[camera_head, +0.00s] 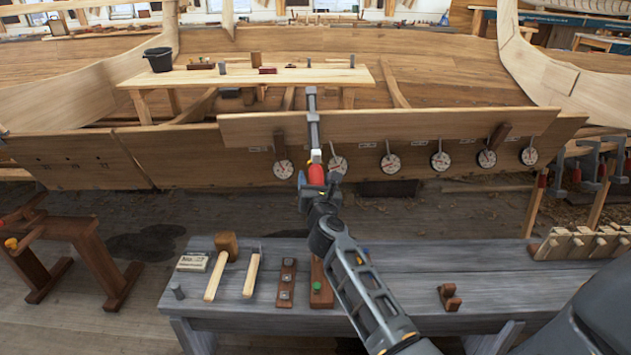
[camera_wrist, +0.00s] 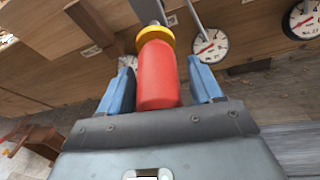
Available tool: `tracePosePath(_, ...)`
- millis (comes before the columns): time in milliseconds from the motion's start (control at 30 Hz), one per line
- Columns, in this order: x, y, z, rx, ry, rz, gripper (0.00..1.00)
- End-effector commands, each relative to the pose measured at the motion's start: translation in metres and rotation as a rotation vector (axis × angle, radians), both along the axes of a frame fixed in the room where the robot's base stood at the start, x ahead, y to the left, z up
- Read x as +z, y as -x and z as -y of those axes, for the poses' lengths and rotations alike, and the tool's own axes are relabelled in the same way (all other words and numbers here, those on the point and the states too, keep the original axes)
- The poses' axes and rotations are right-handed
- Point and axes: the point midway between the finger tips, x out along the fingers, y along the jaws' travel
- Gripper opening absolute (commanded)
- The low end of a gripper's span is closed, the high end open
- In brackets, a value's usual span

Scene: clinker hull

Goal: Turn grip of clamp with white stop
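A clamp with a grey bar (camera_head: 313,125) stands upright against the hull plank. A white piece (camera_head: 316,156) shows on it just above its red grip (camera_head: 316,174). In the wrist view the red grip (camera_wrist: 158,78) points toward me, with a yellow collar (camera_wrist: 155,34) at its far end. My gripper (camera_head: 317,188) is at the grip from below. In the wrist view the blue fingers of my gripper (camera_wrist: 161,82) stand on either side of the grip. A narrow gap shows at the right finger; contact at the left finger is unclear.
Round dial gauges (camera_head: 390,163) hang along the plank to the right, with one (camera_head: 283,169) just left of the clamp. A grey bench (camera_head: 400,300) below holds a mallet (camera_head: 221,265), a hammer (camera_head: 252,273) and wooden blocks. A sawhorse (camera_head: 75,240) stands at left.

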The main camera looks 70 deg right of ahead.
Motion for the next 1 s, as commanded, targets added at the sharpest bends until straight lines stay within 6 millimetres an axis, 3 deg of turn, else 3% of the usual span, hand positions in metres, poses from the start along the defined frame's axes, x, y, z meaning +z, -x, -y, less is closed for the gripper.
tracePosePath(67, 0.0000, 0.0000, -0.0002, 0.000, 0.000, 0.000, 0.58)
tracePosePath(533, -0.0001, 0.0001, -0.0004, 0.000, 0.000, 0.000, 0.14)
tracePosePath(1000, 0.0015, 0.0001, -0.0007, -0.042, 0.056, -0.105, 0.13)
